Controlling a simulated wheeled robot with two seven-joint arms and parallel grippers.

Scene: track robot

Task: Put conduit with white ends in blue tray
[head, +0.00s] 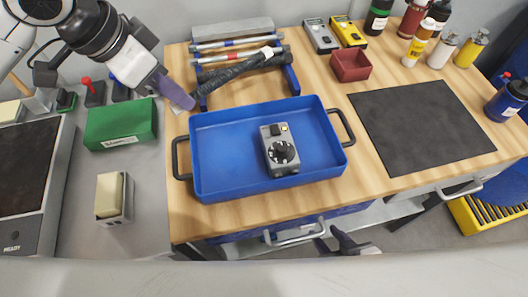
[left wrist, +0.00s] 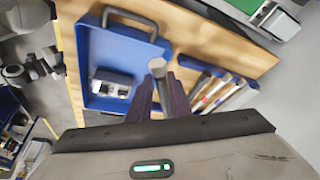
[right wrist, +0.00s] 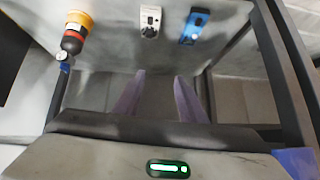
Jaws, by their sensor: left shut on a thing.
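My left gripper (head: 183,100) is shut on a grey rod-like piece with a pale end, just left of the rack and above the tray's back left corner. In the left wrist view the pale end (left wrist: 157,65) sticks out past the fingertips; most of the piece is hidden, so I cannot tell whether both ends are white. The blue tray (head: 215,182) lies on the wooden bench with a grey box with a dial (head: 280,150) in it. Banded rods (head: 237,42) and a black-sleeved one (head: 242,67) lie on the rack. My right gripper (right wrist: 160,92) is open and empty, low by the bench front.
A green box (head: 120,124) stands left of the bench. A red bin (head: 350,65), two meters (head: 335,35) and several bottles (head: 415,45) stand at the back right. A dark mat (head: 420,125) lies right of the tray. The tray's left half is clear.

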